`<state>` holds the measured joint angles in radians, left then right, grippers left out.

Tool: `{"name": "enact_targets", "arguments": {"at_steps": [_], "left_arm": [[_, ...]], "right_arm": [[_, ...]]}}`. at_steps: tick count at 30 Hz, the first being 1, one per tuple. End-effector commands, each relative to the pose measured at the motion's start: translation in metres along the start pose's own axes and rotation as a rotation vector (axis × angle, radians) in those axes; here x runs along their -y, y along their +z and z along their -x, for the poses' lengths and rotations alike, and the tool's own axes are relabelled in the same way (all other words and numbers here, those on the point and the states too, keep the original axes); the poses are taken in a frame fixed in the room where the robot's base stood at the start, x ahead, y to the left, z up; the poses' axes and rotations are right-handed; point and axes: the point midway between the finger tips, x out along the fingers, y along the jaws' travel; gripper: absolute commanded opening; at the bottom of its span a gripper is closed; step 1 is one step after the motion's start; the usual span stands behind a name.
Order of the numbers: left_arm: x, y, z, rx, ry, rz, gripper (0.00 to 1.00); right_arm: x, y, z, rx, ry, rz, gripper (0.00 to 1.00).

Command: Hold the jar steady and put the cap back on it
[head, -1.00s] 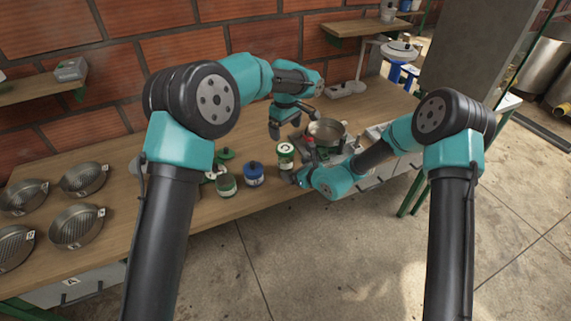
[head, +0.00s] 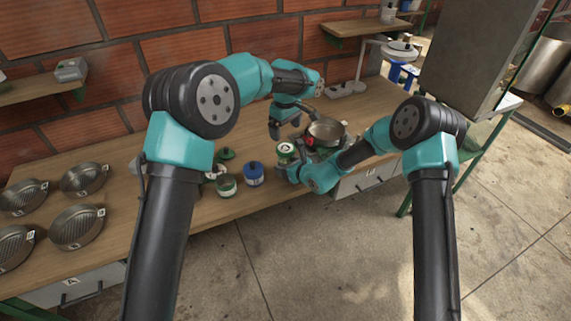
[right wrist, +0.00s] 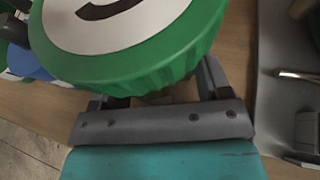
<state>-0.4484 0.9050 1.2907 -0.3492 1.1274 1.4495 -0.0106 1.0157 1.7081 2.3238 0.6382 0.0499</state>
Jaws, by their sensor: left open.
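A jar with a green-and-white top (head: 286,149) stands on the table, partly behind my right gripper (head: 288,168). In the right wrist view, its ridged green cap (right wrist: 130,50), with a white top and a black mark, fills the upper middle. The fingers of my right gripper are parted on both sides below the cap. Whether they touch the jar is hidden. My left gripper (head: 274,130) is open and empty, pointing down above the table behind this jar. A green jar (head: 226,186) and a blue jar (head: 253,174) stand to the left, and a dark green lid-like piece (head: 225,154) lies behind them.
A metal pan (head: 326,131) sits to the right of the jar, close to my right forearm. Several ribbed metal bowls (head: 76,227) stand on the left of the table. The wooden table (head: 140,220) is bare between the bowls and the jars.

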Motion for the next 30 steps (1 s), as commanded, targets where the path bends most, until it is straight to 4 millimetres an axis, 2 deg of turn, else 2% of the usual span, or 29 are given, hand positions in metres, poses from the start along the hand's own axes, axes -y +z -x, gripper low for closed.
{"name": "enact_targets", "arguments": {"at_steps": [2, 21, 30], "left_arm": [[0.0, 0.0, 0.0, 0.0, 0.0, 0.0, 0.93], [0.0, 0.0, 0.0, 0.0, 0.0, -0.03, 0.93], [0.0, 0.0, 0.0, 0.0, 0.0, -0.274, 0.93]], "right_arm": [[0.0, 0.0, 0.0001, 0.0, 0.0, 0.0, 0.63], [0.0, 0.0, 0.0002, 0.0, 0.0, 0.0, 0.01], [0.0, -0.0001, 0.0001, 0.0, 0.0, 0.0, 0.0]]}}
